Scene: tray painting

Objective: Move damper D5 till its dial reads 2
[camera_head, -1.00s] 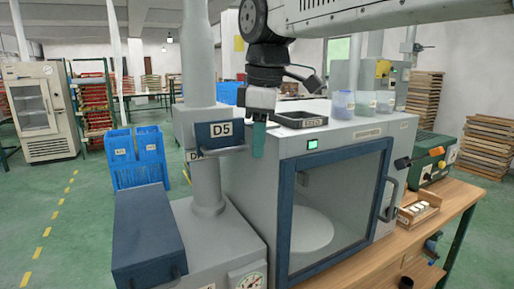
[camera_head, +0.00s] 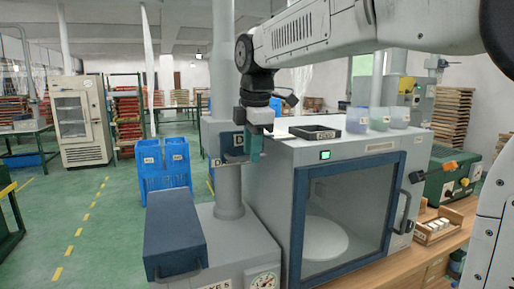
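The blue damper plate D5 (camera_head: 230,138) sits on the grey vertical duct (camera_head: 229,192) left of the booth. Its label is partly covered by my gripper. A grey handle bar (camera_head: 232,160) sticks out below the plate. My gripper (camera_head: 254,156) points down at the right end of this handle, with its teal fingers overlapping it in the picture. I cannot tell whether the fingers touch the handle or how far apart they are. A round white dial (camera_head: 263,282) shows at the bottom edge, partly cut off. Its needle is too small to read.
The grey booth (camera_head: 275,190) with a blue-framed glass door (camera_head: 350,215) stands just right of my gripper. A black tray (camera_head: 314,133) and several tubs (camera_head: 357,120) are on top. A blue box (camera_head: 174,235) juts out at front left. Open floor lies further left.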

